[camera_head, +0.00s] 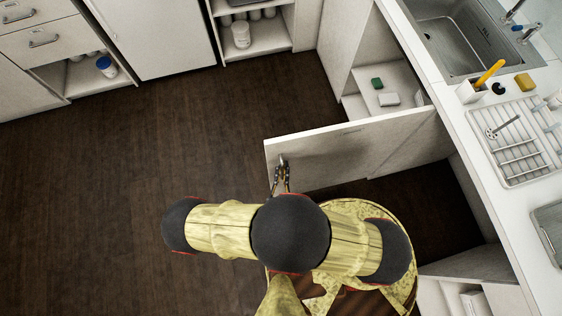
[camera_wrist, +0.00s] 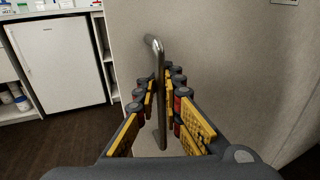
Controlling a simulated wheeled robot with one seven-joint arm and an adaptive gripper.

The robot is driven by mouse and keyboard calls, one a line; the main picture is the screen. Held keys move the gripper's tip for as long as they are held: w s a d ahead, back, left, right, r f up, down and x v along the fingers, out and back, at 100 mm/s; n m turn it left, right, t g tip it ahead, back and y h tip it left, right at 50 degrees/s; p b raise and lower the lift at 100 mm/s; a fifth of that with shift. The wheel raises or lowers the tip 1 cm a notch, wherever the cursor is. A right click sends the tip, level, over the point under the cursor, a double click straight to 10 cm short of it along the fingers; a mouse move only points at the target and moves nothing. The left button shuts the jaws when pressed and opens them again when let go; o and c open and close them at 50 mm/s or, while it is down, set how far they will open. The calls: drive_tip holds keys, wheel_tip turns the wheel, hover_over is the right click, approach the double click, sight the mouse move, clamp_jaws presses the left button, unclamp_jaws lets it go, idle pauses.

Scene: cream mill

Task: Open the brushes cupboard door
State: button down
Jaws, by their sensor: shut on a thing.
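A pale cupboard door (camera_head: 345,150) under the sink counter stands swung well out from the cabinet in the head view. Its face also fills the middle and right of the wrist view (camera_wrist: 225,65). The open cupboard (camera_head: 390,80) behind it shows a green item (camera_head: 377,83) and a white block (camera_head: 388,99) on a shelf. My gripper (camera_head: 281,175) is at the door's free end. In the wrist view my gripper (camera_wrist: 161,95) has its yellow-padded fingers on either side of the metal bar handle (camera_wrist: 154,45), shut on it. A label on the door is too small to read.
The counter holds a sink (camera_head: 455,40), a drying rack (camera_head: 515,140) and a yellow sponge (camera_head: 524,82). Another open compartment (camera_head: 470,298) is at the lower right. The dark floor (camera_head: 150,150) left of the door is clear. A white fridge-like door (camera_wrist: 62,65) stands beyond.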

drive_tip(key=shift+a, duration=0.15)
drive_tip(key=c, duration=2)
unclamp_jaws()
drive_tip(key=shift+r, duration=5)
drive_tip(key=shift+s, duration=0.1)
